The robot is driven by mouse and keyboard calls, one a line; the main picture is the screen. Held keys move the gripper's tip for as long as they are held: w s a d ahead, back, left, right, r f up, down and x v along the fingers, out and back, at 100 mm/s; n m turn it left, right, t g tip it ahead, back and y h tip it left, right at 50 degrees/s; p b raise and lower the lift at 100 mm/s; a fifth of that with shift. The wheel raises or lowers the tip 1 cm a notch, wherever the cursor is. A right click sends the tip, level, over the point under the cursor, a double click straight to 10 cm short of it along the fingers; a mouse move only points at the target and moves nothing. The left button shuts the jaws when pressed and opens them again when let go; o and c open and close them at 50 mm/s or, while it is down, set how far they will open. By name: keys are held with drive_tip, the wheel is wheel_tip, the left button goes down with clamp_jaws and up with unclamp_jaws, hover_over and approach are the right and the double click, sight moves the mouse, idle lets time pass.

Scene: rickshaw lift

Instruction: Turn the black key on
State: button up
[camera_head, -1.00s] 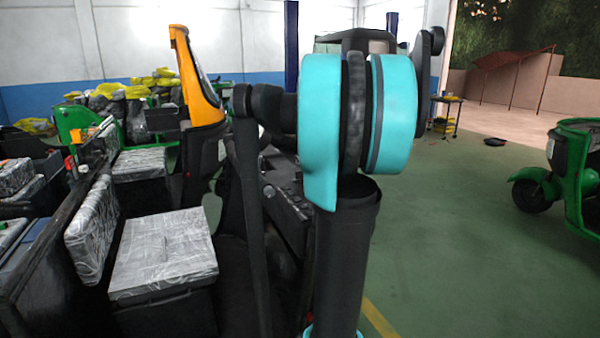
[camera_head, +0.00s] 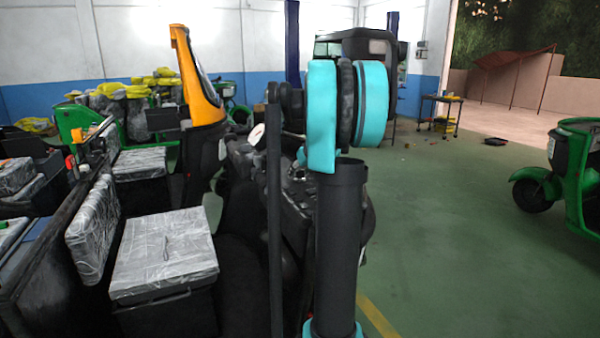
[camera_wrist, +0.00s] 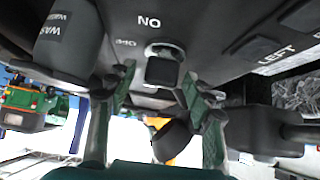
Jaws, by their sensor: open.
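In the wrist view, a black square-faced piece (camera_wrist: 162,72) below a pale ring and the white letters "NO" on a dark panel (camera_wrist: 205,35) looks like the black key. I cannot be sure it is. My gripper (camera_wrist: 157,82) is open. Its two green fingers stand to the left and right of this piece, with a gap on both sides. Whether the fingertips reach its depth is not clear. In the head view my arm covers the gripper and the key.
A dark cylinder marked "WASH" (camera_wrist: 68,40) is left of the fingers, and a "LEFT" label (camera_wrist: 277,58) is right. In the head view, wrapped seats (camera_head: 165,255) and an orange vehicle part (camera_head: 195,80) stand left.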

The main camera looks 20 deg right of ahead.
drive_tip(key=shift+c, duration=0.3)
drive_tip(key=c, duration=1.1)
drive_tip(key=shift+a+m+h, duration=0.1)
drive_tip(key=shift+m+h, duration=0.2)
drive_tip(key=m+g+h, duration=0.1)
drive_tip(key=m+h, duration=0.3)
drive_tip(key=m, duration=0.1)
drive_tip(key=shift+w+m, duration=0.1)
drive_tip(key=shift+m, duration=0.2)
drive_tip(key=m+g+h, duration=0.1)
drive_tip(key=m, duration=0.1)
drive_tip(key=m+g+h, duration=0.2)
drive_tip(key=m, duration=0.1)
drive_tip(key=shift+m, duration=0.3)
drive_tip(key=shift+h, duration=0.3)
drive_tip(key=o, duration=1.2)
drive_tip(key=shift+c, duration=0.2)
